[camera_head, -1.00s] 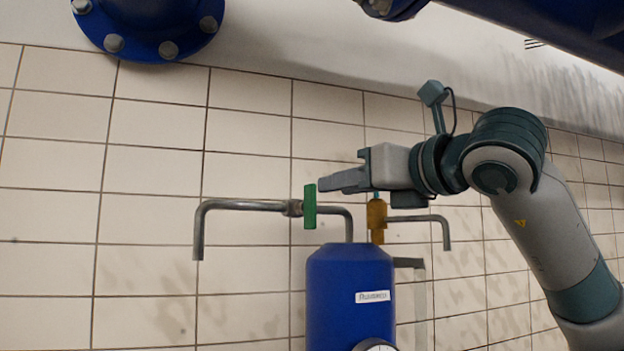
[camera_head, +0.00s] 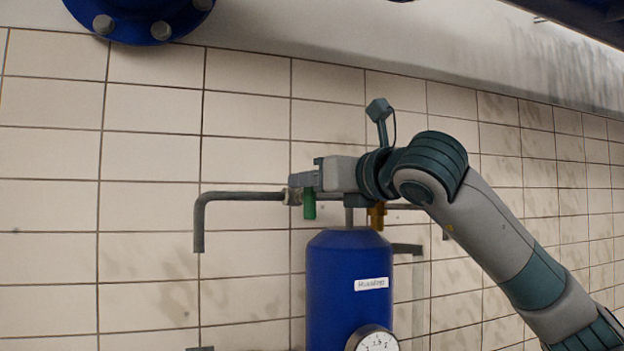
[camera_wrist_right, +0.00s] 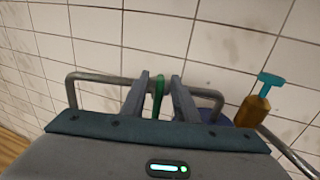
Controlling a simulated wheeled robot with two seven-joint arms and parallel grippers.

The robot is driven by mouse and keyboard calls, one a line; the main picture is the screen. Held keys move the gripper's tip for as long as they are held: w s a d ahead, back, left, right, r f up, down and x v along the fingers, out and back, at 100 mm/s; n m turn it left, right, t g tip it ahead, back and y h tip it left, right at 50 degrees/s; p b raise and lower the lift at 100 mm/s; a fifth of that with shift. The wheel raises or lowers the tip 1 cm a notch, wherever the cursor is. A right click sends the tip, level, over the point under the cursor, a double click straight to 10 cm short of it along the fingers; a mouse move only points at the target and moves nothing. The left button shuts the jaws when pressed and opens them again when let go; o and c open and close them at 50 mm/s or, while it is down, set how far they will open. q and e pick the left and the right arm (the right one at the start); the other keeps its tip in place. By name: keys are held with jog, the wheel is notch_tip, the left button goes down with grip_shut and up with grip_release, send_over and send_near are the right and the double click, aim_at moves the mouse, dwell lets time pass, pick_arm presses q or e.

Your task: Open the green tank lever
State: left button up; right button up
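The green lever (camera_head: 309,208) hangs upright on the metal pipe above the blue tank (camera_head: 350,267). Its upper part is hidden behind my right gripper (camera_head: 298,180) in the head view. In the right wrist view the green lever (camera_wrist_right: 158,94) stands between the two fingers of my right gripper (camera_wrist_right: 161,88). The fingers are apart, with a gap visible beside the lever, so the gripper is open around it. I cannot tell whether either finger touches it. My left gripper is not in view.
The bent grey pipe (camera_head: 240,196) runs left from the lever. A brass valve (camera_head: 377,216) sits to the right; its teal handle (camera_wrist_right: 270,80) shows in the wrist view. A gauge (camera_head: 374,341) is on the tank's front. The tiled wall (camera_head: 150,210) stands behind.

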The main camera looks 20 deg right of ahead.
grip_shut()
